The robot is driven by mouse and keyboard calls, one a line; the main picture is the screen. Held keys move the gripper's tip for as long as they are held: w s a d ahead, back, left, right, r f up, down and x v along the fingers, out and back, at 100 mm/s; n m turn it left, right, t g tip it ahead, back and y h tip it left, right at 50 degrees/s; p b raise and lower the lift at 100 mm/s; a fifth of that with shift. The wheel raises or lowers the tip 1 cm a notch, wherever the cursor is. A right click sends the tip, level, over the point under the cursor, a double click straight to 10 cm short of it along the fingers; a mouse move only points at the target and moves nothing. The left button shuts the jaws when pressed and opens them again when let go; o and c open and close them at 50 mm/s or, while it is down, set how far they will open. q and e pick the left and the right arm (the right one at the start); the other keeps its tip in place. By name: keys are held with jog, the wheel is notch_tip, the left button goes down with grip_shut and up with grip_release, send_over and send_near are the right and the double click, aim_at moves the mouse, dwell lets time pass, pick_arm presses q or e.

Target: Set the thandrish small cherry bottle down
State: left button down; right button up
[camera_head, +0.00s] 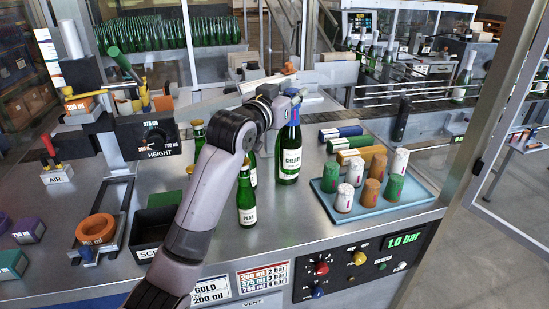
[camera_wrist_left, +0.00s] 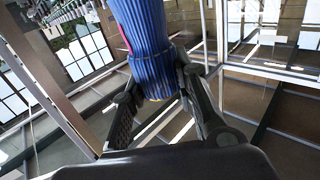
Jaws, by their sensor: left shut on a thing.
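The green cherry bottle (camera_head: 289,160) with a white CHERRY label is upright at the middle of the steel bench. Its neck carries a blue capsule (camera_head: 295,113). My left gripper (camera_head: 292,97) is at the bottle's top, shut on the blue-capped neck. In the left wrist view the blue ribbed capsule (camera_wrist_left: 157,50) sits between the two dark fingers (camera_wrist_left: 160,105). The bottle's body is out of that view. I cannot tell whether the bottle's base touches the bench or is just above it. My right gripper is not in view.
A pear bottle (camera_head: 246,205) stands front left of the cherry bottle, with other green bottles behind my left arm. To the right is a blue tray (camera_head: 400,208) of several colored cylinders. Bare bench (camera_head: 305,215) shows in front.

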pick_arm(q)
jog(key=p, duration=0.2)
send_over(285, 161)
jog(key=x, duration=0.3)
notch_tip(285, 161, down, 12)
jog(key=shift+s+a+r, duration=0.1)
jog(key=shift+a+r, duration=0.05)
jog(key=shift+r, duration=0.05)
jog(key=shift+f, duration=0.55)
notch_tip(285, 161, down, 3)
jog(key=shift+f+p, duration=0.2)
jog(key=shift+p, duration=0.4)
jog(key=shift+f, duration=0.2)
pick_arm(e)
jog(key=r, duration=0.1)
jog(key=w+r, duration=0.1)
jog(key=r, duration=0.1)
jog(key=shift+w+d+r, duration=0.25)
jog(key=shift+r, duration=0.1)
pick_arm(q)
jog(key=shift+f, duration=0.2)
jog(key=c, duration=1.5)
grip_release()
jog(key=shift+o, duration=1)
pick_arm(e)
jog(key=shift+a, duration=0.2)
